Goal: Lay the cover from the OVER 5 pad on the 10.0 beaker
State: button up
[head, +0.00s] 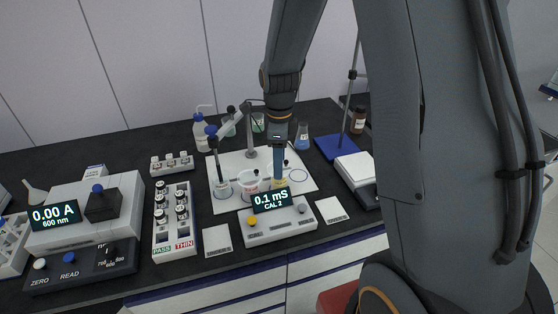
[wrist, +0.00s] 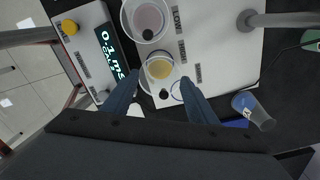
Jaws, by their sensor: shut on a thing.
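My gripper (wrist: 160,76) points down with its two fingers apart, shut on a thin clear round cover (wrist: 146,86) whose rim shows faintly between the fingertips. The cover is above or at a beaker with yellow liquid (wrist: 159,68). I cannot tell whether they touch. In the head view my gripper (head: 279,174) is at that beaker (head: 280,184), behind the meter's display. A beaker with pink liquid (wrist: 147,18) stands beside it, also in the head view (head: 249,184). A thin ring outline (head: 298,174) lies on the board.
The white board (head: 235,160) also carries a clear beaker (head: 222,189) and stands with probe arms. A meter reading 0.1 mS (head: 278,222) borders the front. A blue flask (head: 302,137) and a blue-based stand (head: 337,146) are to the right.

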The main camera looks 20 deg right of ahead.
jog(key=shift+f, duration=0.55)
dwell(1.4)
jog(key=o, duration=1.5)
jog(key=shift+r, duration=0.15)
jog(key=shift+r+p, duration=2.8)
jog(key=shift+r, duration=0.6)
